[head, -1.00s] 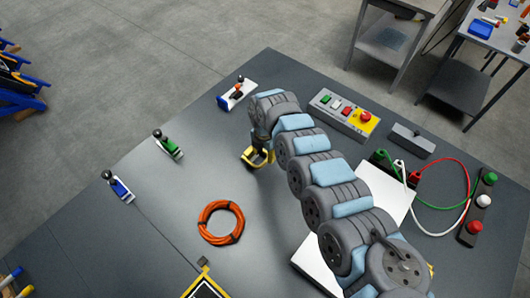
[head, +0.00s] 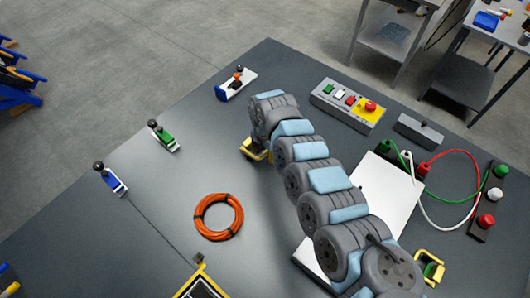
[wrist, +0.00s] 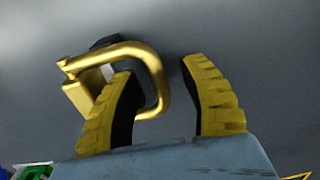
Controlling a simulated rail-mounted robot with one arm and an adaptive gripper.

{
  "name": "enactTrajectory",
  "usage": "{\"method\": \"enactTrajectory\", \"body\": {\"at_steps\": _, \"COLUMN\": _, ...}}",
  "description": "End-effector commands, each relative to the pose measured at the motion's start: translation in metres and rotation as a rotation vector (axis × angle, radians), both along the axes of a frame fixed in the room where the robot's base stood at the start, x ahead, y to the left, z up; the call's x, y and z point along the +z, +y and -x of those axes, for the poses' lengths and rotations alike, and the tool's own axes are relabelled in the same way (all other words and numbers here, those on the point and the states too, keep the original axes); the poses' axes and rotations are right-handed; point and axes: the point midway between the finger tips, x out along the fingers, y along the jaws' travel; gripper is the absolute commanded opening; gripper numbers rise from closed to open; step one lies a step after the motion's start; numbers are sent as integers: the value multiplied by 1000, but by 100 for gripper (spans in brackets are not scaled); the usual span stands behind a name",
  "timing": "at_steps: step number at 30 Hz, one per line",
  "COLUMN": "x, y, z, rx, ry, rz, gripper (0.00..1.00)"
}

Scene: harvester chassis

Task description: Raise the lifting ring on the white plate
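My gripper (head: 257,150) is low over the dark tabletop, left of the arm in the head view. In the wrist view its two yellow fingers (wrist: 164,70) are open. A gold D-shaped lifting ring (wrist: 158,78) is by them; its right side shows between the fingers. The left finger overlaps the loop, and I cannot tell whether it touches. In the head view the ring is hidden behind my gripper. A large white plate (head: 392,190) lies to the right, partly hidden by my arm.
An orange cable coil (head: 218,217) lies in front. A button box (head: 347,101) and coloured cables (head: 455,153) are at right. Another yellow fitting (head: 430,267) is lower right.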

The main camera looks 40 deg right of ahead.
Motion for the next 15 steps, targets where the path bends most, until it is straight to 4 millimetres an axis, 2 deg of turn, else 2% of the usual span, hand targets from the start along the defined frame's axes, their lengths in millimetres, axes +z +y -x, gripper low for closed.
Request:
{"method": "enactTrajectory", "body": {"at_steps": 1, "x": 0, "y": 0, "z": 0, "rx": 0, "ry": 0, "rz": 0, "gripper": 30}}
{"method": "enactTrajectory", "body": {"at_steps": 4, "x": 0, "y": 0, "z": 0, "rx": 0, "ry": 0, "rz": 0, "gripper": 1}}
{"method": "enactTrajectory", "body": {"at_steps": 11, "x": 1, "y": 0, "z": 0, "rx": 0, "ry": 0, "rz": 0, "gripper": 0}}
{"method": "enactTrajectory", "body": {"at_steps": 15, "x": 9, "y": 0, "z": -2, "rx": 0, "ry": -1, "rz": 0, "gripper": 0}}
